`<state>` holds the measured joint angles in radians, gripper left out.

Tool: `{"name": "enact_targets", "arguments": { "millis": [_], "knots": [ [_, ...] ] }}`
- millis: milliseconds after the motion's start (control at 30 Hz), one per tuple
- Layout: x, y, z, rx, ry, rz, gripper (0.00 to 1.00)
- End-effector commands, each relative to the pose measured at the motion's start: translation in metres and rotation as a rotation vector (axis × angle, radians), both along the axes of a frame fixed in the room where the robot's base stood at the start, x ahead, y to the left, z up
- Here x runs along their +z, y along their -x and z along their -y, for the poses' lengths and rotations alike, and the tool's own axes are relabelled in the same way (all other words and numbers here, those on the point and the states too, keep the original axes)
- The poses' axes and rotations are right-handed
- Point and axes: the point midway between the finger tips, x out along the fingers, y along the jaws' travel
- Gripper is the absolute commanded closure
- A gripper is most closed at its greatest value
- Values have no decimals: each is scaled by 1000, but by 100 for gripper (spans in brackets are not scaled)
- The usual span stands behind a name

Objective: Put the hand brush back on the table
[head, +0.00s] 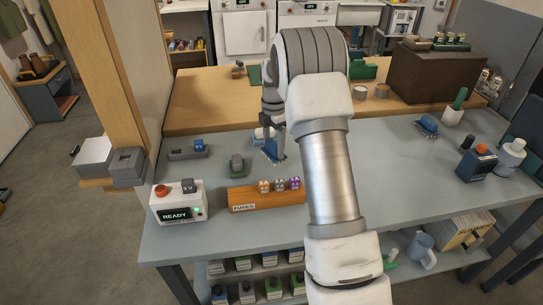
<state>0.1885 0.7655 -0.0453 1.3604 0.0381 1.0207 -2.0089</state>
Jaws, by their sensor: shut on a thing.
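My gripper (270,136) is over the middle of the grey-blue table (385,170), pointing down. It is shut on a blue thing (275,152), which looks like the hand brush. The blue part shows just below the fingers, low over the table top. I cannot tell whether it touches the table. My arm hides part of the table to the right of the gripper.
An orange fuse holder (240,198), a small grey-green block (237,166) and a white READY box (179,201) stand in front and left. A wooden surface (205,100) lies behind.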

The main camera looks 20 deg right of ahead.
Motion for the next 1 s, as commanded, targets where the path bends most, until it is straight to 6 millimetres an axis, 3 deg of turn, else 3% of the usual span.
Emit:
{"name": "enact_targets", "arguments": {
  "millis": [167,400,733,767,833,1000],
  "knots": [
    [-9,-1,-7,-1,0,-1,60],
    [-42,-1,-6,0,1,-2,60],
    [-45,-2,-6,0,2,1,60],
    [-45,-2,-6,0,2,1,10],
    [-45,-2,-6,0,2,1,0],
    [-45,-2,-6,0,2,1,0]
  ]
}}
